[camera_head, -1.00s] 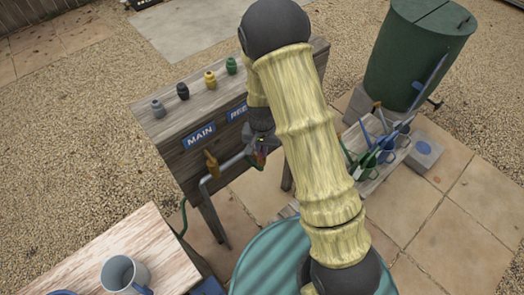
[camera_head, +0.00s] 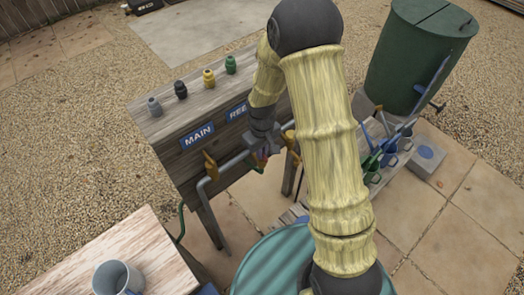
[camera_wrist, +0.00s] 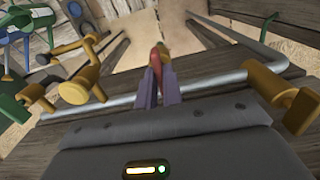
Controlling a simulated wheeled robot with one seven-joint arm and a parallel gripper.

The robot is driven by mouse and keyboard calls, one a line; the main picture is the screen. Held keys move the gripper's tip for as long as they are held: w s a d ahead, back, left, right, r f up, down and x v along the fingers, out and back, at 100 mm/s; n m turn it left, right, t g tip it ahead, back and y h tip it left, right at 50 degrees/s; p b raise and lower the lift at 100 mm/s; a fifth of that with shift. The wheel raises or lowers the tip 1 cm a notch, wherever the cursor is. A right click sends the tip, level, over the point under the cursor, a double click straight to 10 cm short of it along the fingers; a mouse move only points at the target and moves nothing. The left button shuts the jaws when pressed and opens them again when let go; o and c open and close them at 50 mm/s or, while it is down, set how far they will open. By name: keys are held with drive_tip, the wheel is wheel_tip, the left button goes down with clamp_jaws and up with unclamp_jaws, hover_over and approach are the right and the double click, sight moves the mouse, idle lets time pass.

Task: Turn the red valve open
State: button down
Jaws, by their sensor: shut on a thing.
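The red valve handle (camera_wrist: 156,58) shows at the fingertips in the wrist view, with a yellow part just behind it. My gripper (camera_wrist: 160,84) has two purple fingers, close together and shut on the red handle. In the head view my gripper (camera_head: 262,155) is at the pipe, on the front of the wooden board (camera_head: 178,160), right of the blue MAIN sign (camera_head: 197,137). The valve body is mostly hidden by my fingers and wrist.
Brass taps flank the gripper, one on the left (camera_wrist: 78,92) and one on the right (camera_wrist: 285,95). Several hose fittings (camera_head: 208,77) stand on the board's top. A bench with a mug (camera_head: 117,277) is at lower left, a green barrel (camera_head: 415,55) at upper right.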

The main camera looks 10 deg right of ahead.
drive_tip(key=shift+w+r+n, duration=0.1)
drive_tip(key=shift+n, duration=0.2)
drive_tip(key=c, duration=1.5)
unclamp_jaws()
drive_tip(key=shift+c, duration=0.2)
wheel_tip(320, 180, up, 17)
drive_tip(key=b, duration=0.3)
drive_tip(key=shift+r, duration=0.15)
drive_tip(key=shift+d, duration=0.1)
